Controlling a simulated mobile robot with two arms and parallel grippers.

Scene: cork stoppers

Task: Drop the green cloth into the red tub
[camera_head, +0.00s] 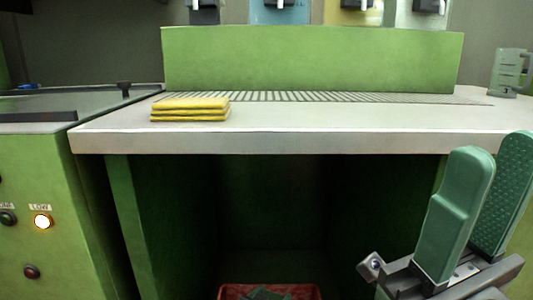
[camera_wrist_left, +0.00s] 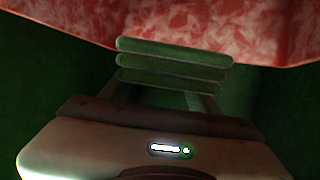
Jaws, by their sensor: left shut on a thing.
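The green cloth (camera_wrist_left: 175,62), folded in several layers, shows in the left wrist view between the fingers of my left gripper (camera_wrist_left: 168,85), which is shut on it. The red tub (camera_wrist_left: 245,28) spans the top of that view, beyond the cloth. In the head view, the tub (camera_head: 227,292) shows at the bottom edge, below the counter, mostly cut off. Something dark green shows within its outline; I cannot tell what it is. My right gripper (camera_head: 497,150) is at the right of the head view, fingers up, apart and empty.
Folded yellow cloths (camera_head: 190,110) lie on the left of the pale counter (camera_head: 300,142). A green measuring jug (camera_head: 508,72) stands at the far right. A green cabinet with buttons (camera_head: 55,200) is at the left. The space under the counter is dark.

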